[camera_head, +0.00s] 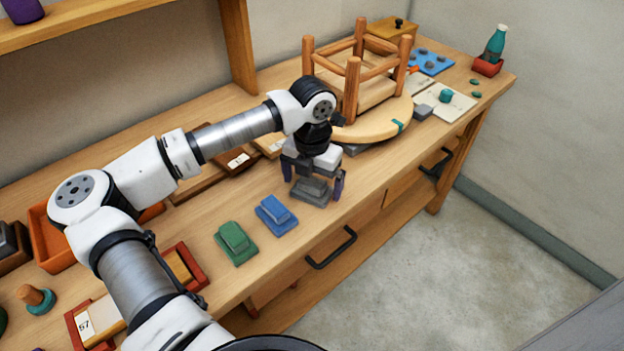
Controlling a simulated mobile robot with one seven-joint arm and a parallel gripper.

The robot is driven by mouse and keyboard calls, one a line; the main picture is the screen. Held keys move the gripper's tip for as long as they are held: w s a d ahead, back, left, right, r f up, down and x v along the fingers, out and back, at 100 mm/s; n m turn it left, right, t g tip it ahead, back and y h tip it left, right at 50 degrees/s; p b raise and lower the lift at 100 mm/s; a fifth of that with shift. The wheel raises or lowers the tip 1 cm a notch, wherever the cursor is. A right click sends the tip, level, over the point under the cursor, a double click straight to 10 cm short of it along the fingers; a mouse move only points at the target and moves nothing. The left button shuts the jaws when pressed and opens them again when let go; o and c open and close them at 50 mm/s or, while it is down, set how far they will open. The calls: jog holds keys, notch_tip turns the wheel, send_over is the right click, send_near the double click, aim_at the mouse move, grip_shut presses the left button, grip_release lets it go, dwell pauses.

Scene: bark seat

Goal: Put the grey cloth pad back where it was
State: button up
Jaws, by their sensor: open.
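The grey cloth pad (313,187) lies on a slightly wider grey base near the front edge of the workbench (345,226). My gripper (312,184) is right above it, pointing down. Its dark fingers are apart, one on the left and one on the right of the pad. I cannot tell whether they touch it. The gripper body hides part of the pad's back side. A blue pad (275,210) and a green pad (235,238) sit on matching bases in a row to the left.
An upturned wooden stool (353,90) stands behind and right of my gripper. Further right are a small grey block (423,112), a pale sheet (453,101) and a teal bottle (494,45). Red-framed trays (190,266) lie at the left. Bare wood surrounds the pads in front.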

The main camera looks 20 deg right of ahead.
aim_at(311, 181)
notch_tip(311, 181, up, 12)
jog(key=b, duration=0.2)
jog(key=shift+b, duration=0.35)
jog(key=shift+a, duration=0.1)
